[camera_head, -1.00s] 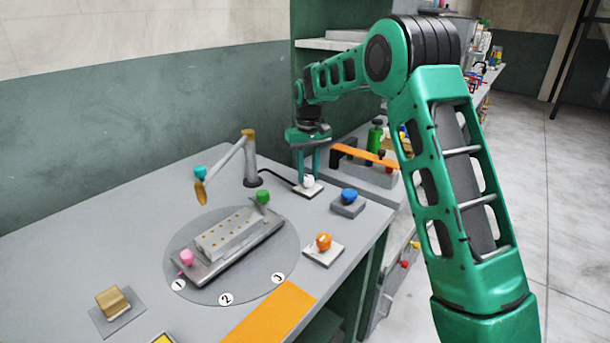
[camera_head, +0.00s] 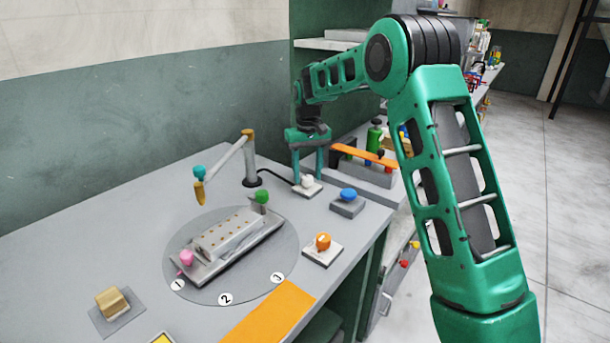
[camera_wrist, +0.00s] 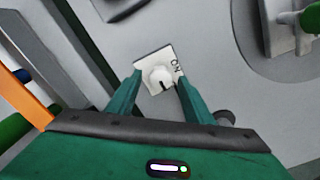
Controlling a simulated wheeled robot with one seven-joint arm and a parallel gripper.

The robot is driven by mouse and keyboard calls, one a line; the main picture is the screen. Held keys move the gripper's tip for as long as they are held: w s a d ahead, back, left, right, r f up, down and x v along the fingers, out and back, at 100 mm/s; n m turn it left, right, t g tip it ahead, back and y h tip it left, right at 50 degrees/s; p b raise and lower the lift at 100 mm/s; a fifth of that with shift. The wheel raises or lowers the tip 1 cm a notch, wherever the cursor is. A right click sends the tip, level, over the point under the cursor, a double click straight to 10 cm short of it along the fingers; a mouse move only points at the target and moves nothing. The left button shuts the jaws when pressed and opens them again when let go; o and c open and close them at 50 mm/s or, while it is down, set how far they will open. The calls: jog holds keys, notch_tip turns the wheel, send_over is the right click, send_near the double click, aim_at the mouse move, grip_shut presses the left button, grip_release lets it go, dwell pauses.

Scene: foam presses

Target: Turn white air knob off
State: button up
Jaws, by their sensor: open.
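The white air knob (camera_head: 308,182) sits on a small white plate (camera_head: 315,190) near the back right edge of the grey table. My gripper (camera_head: 308,171) is above it with its fingers apart. In the wrist view the white knob (camera_wrist: 158,76) lies between the two spread green fingertips, with gaps visible and nothing gripped. A dark line marks the knob's side nearest my gripper. The word ON is printed on the plate to its right. Any OFF mark is not readable.
A blue knob (camera_head: 348,194) on a grey block and an orange knob (camera_head: 323,241) stand nearby. A post with a jointed arm (camera_head: 249,165) stands left of my gripper. A round turntable (camera_head: 268,238) carries a metal fixture (camera_head: 228,238). An orange bar (camera_head: 365,154) is behind right.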

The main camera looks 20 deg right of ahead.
aim_at(308, 176)
notch_tip(308, 176, up, 11)
jog(key=shift+f, duration=0.15)
dwell(0.4)
jog(key=shift+d, duration=0.1)
jog(key=s+d+r+m, duration=0.1)
jog(key=s+d+m, duration=0.1)
jog(key=s+d, duration=0.7)
jog(key=s+d+r+m, duration=0.15)
jog(key=s+d, duration=0.35)
jog(key=s, duration=0.8)
jog(key=s+d+f+m, duration=0.1)
jog(key=s+f, duration=0.2)
jog(key=s, duration=0.6)
jog(key=s+f+m, duration=0.1)
jog(key=s+f, duration=0.2)
jog(key=s, duration=0.7)
jog(key=s+d+f+m, duration=0.1)
jog(key=s+f, duration=0.2)
jog(key=s, duration=0.6)
jog(key=shift+s+d, duration=0.2)
jog(key=shift+d, duration=0.1)
